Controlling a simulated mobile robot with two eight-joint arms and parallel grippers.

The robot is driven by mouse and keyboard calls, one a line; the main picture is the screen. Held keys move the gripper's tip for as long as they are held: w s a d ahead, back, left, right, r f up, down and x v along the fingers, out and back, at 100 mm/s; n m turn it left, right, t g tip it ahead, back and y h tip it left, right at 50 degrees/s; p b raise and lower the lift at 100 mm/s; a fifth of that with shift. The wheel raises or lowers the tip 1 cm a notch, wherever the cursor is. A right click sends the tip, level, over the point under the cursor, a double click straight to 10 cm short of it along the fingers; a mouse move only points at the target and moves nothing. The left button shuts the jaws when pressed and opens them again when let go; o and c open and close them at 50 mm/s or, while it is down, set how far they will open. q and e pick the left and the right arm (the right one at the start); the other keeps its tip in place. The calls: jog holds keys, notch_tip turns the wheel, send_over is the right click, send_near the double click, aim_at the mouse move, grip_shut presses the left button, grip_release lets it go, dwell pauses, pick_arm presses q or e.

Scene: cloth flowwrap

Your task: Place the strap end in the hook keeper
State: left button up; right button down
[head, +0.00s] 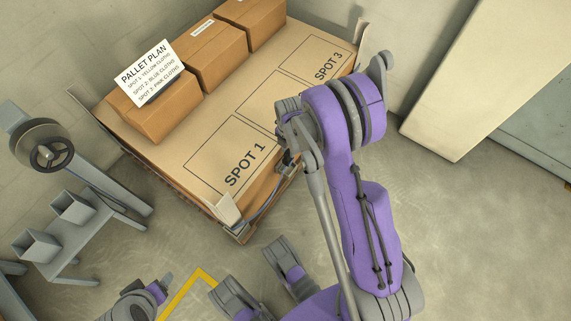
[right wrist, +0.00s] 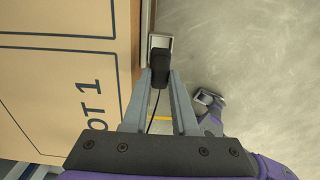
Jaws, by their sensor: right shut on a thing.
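My right gripper (right wrist: 160,76) is shut on the black strap end (right wrist: 160,64), which sits between its two grey fingertips in the right wrist view. A thin dark cord runs back from it between the fingers. Just beyond it, a pale grey metal frame (right wrist: 161,40), which looks like the hook keeper, is at the pallet's side edge. The strap end overlaps this frame in the picture; I cannot tell whether it is seated in it. In the head view my right gripper (head: 287,158) is at the pallet's right side, mostly hidden by its wrist.
The pallet top (head: 207,180) carries marked spots and several brown boxes (head: 160,115) with a "PALLET PLAN" sign (head: 147,72). A grey stand with a handwheel (head: 42,145) is at left. A pale panel (head: 470,75) stands at right. Floor right of the pallet is clear.

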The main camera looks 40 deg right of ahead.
aim_at(288, 161)
notch_tip(288, 161, down, 8)
jog(key=shift+f+b, duration=0.2)
jog(key=shift+b, duration=1)
jog(key=c, duration=1.2)
grip_release()
jog(key=shift+f, duration=0.15)
jog(key=o, duration=0.5)
